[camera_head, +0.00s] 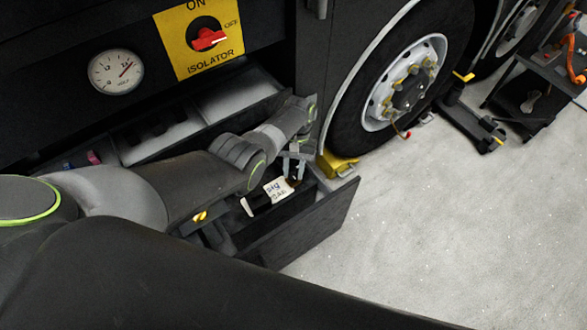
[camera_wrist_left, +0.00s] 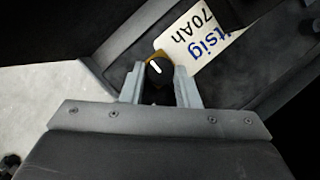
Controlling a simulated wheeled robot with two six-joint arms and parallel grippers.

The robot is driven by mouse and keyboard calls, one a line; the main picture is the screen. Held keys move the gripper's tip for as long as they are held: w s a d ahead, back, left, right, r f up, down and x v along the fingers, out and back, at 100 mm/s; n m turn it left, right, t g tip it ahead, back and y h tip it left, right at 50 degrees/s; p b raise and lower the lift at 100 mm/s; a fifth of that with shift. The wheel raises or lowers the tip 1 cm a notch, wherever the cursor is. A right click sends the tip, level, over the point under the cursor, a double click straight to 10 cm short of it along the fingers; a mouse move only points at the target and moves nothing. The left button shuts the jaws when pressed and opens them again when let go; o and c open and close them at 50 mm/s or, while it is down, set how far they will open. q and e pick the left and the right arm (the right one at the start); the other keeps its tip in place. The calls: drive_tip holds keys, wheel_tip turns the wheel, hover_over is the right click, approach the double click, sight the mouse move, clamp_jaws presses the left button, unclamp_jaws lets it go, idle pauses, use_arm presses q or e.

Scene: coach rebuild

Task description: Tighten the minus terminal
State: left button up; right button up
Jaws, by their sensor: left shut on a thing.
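The minus terminal shows in the left wrist view as a round black knob (camera_wrist_left: 158,69) with a white pointer line, on an ochre base. It sits on top of a dark battery (camera_wrist_left: 228,92) with a white label (camera_wrist_left: 205,28) reading "70Ah". My left gripper (camera_wrist_left: 160,84) is shut on the knob, one finger on each side of it. In the head view my left gripper (camera_head: 293,163) points down into the open battery tray (camera_head: 312,217), beside the battery label (camera_head: 272,192). The gripper and arm hide most of the terminal there. My right gripper is not in view.
A voltage gauge (camera_head: 116,72) and a red isolator switch (camera_head: 208,40) on a yellow plate are on the dark coach side above. A wheel (camera_head: 405,82) with a yellow chock (camera_head: 337,164) stands right of the tray.

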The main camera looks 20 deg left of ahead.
use_arm(q)
drive_tip(key=o, duration=1)
drive_tip(key=shift+c, duration=0.2)
drive_tip(key=v, duration=1.7)
drive_tip(key=shift+r+b, duration=0.15)
drive_tip(key=shift+b, duration=0.2)
